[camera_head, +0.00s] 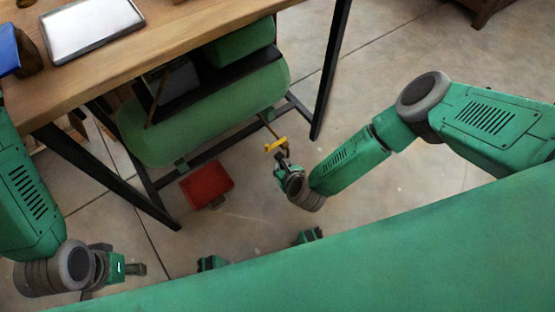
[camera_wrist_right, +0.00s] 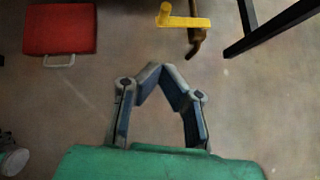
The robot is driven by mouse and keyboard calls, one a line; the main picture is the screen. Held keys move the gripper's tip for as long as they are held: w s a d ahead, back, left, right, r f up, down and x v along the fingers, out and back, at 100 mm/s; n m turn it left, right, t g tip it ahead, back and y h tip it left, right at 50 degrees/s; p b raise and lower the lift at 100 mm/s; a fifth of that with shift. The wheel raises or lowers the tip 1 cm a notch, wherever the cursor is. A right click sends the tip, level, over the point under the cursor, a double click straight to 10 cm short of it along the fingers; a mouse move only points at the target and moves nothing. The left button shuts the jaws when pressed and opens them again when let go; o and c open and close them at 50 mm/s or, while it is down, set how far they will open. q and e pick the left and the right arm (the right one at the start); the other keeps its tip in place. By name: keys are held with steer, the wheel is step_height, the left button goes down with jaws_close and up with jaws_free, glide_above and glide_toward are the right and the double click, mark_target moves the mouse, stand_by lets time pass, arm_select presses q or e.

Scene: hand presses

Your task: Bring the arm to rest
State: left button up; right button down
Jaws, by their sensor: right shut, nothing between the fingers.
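My right arm comes in from the right in the head view, with its gripper (camera_head: 280,163) low over the floor, just below a yellow handle on a pipe (camera_head: 275,146). In the right wrist view the right gripper's fingertips (camera_wrist_right: 160,72) meet with nothing between them. The yellow handle (camera_wrist_right: 184,21) is beyond them, with a visible gap. My left gripper (camera_head: 136,268) is at the lower left of the head view, partly hidden by its own arm; its fingers are too small to read.
A wooden table (camera_head: 180,45) with dark metal legs stands upper left, carrying a tablet-like panel (camera_head: 90,27). A green tank (camera_head: 220,112) lies beneath it. A red case (camera_head: 207,186) is on the floor, also in the wrist view (camera_wrist_right: 60,30).

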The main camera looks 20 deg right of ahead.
arm_select(q)
steer(key=shift+d+r+p, duration=0.3)
steer(key=shift+r+p, duration=0.1)
steer(key=shift+r, duration=0.4)
arm_select(e)
steer(key=v, duration=0.2)
steer(key=shift+s+d+r, duration=0.2)
steer(key=shift+s+d, duration=0.05)
steer(key=shift+d, duration=0.1)
